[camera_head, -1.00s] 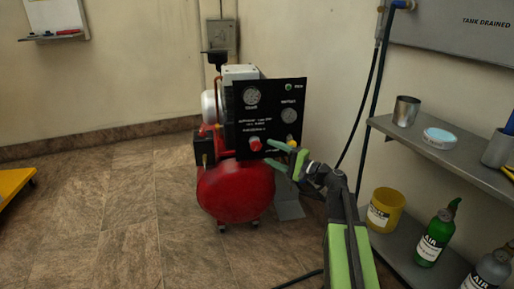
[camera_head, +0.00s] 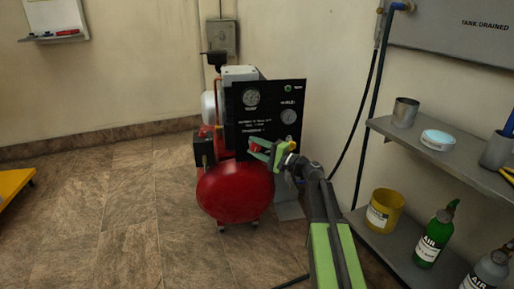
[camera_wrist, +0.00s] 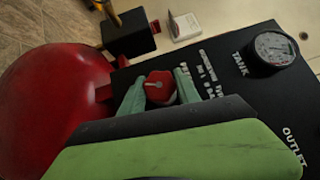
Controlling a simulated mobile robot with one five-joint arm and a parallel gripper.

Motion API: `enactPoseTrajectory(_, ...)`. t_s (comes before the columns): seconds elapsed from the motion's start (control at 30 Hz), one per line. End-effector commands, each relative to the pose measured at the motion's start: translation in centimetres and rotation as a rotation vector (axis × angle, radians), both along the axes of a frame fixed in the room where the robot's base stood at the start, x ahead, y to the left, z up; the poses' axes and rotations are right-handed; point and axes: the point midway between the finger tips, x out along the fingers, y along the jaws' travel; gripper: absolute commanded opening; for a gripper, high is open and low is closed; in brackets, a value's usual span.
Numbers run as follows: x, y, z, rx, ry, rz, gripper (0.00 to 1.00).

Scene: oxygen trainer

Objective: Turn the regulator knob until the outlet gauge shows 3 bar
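The red regulator knob (camera_wrist: 160,86) sits low on the black panel (camera_head: 268,90) of the compressor, with a pale pointer mark on its face. My gripper (camera_head: 262,149) is at the knob, with its green fingertips on either side of it; the wrist view shows this too (camera_wrist: 158,94). The fingers are apart and look close to the knob's sides; I cannot tell whether they touch it. The outlet gauge (camera_head: 288,117) is on the panel's right side, too small to read. The tank gauge (camera_head: 251,97) is at upper left; it also shows in the wrist view (camera_wrist: 273,47).
The red tank (camera_head: 235,192) is below the panel. A yellow fitting (camera_head: 292,146) is right of the knob. A grey shelf (camera_head: 465,168) with a metal cup (camera_head: 405,112) stands at right; a yellow bucket (camera_head: 384,209) and bottles are below. The floor at left is mostly clear.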

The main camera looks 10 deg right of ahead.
Motion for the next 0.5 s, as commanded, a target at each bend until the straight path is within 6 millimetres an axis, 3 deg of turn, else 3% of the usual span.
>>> enactPoseTrajectory(0.03,0.0,0.0,0.0,0.0,0.0,0.0,0.18)
enactPoseTrajectory(0.17,0.0,0.0,0.0,0.0,0.0,0.001,0.01)
enactPoseTrajectory(0.2,0.1,-1.0,0.0,0.0,0.0,-0.002,0.0)
enactPoseTrajectory(0.5,0.0,0.1,0.4,-0.049,-0.001,0.0,0.0)
